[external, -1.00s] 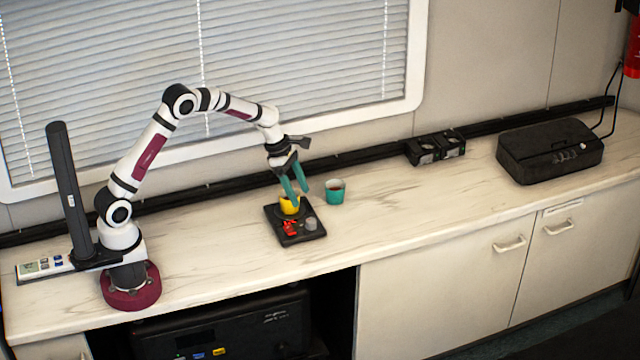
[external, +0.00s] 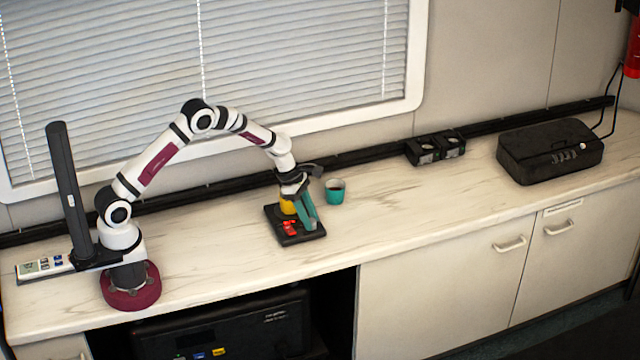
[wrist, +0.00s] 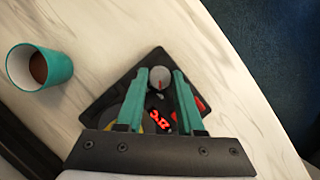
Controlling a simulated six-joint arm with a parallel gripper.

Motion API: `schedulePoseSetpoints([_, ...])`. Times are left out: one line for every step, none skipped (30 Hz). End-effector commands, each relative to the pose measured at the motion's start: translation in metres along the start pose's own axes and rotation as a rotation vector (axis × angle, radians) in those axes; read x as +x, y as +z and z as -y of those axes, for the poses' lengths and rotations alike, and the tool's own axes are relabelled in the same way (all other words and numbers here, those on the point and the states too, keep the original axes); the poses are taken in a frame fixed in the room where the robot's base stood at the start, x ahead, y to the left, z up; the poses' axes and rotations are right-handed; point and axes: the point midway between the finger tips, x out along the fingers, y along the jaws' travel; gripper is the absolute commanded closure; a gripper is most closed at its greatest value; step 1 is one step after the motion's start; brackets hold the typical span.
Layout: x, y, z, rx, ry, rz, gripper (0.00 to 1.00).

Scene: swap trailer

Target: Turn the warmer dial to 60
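The warmer is a small black plate (external: 283,238) on the counter; it also fills the middle of the wrist view (wrist: 130,88). Its round grey dial (wrist: 159,76), with a red mark, shows in the wrist view. Red lit digits (wrist: 158,122) appear upside down there and are hard to read. A yellow cup (external: 287,207) stands on the plate's back part. My gripper (external: 310,226) points down over the dial's side of the plate. In the wrist view its teal fingers (wrist: 160,72) are apart with the dial between the tips; I cannot tell whether they touch it.
A teal cup (external: 335,193) with dark liquid stands close behind the warmer, to the right of my gripper; it shows at left in the wrist view (wrist: 58,70). A black twin holder (external: 436,148) and black case (external: 550,150) are farther right. The counter between is clear.

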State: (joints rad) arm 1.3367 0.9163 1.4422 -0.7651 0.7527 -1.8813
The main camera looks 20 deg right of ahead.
Motion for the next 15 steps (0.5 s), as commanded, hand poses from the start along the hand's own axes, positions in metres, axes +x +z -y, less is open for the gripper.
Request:
schedulePoseSetpoints([-0.0001, 0.0000, -0.0002, 0.000, 0.000, 0.000, 0.87])
schedulePoseSetpoints([-0.0002, 0.0000, -0.0002, 0.000, 0.001, 0.000, 0.93])
schedulePoseSetpoints([-0.0002, 0.0000, -0.0002, 0.000, 0.001, 0.000, 1.00])
schedulePoseSetpoints([-0.0002, 0.0000, -0.0002, 0.000, 0.001, 0.000, 1.00])
schedulePoseSetpoints([-0.0002, 0.0000, -0.0003, 0.000, 0.001, 0.000, 1.00])
schedulePoseSetpoints([-0.0003, 0.0000, -0.0003, 0.000, 0.001, 0.000, 1.00])
schedulePoseSetpoints([-0.0003, 0.0000, -0.0003, 0.000, 0.001, 0.000, 1.00])
schedulePoseSetpoints([-0.0003, 0.0000, -0.0003, 0.000, 0.001, 0.000, 1.00])
schedulePoseSetpoints([-0.0003, 0.0000, -0.0003, 0.002, 0.000, 0.000, 1.00])
schedulePoseSetpoints([-0.0003, 0.0000, -0.0003, 0.003, -0.001, 0.000, 1.00])
schedulePoseSetpoints([-0.0003, 0.0000, -0.0003, 0.007, -0.002, 0.000, 1.00])
schedulePoseSetpoints([-0.0003, 0.0000, -0.0004, 0.012, -0.005, 0.000, 1.00])
schedulePoseSetpoints([-0.0003, 0.0000, -0.0004, 0.018, -0.008, 0.000, 1.00])
schedulePoseSetpoints([-0.0004, 0.0001, -0.0006, 0.025, -0.010, 0.000, 1.00])
schedulePoseSetpoints([-0.0004, 0.0003, -0.0010, 0.038, -0.015, 0.001, 1.00])
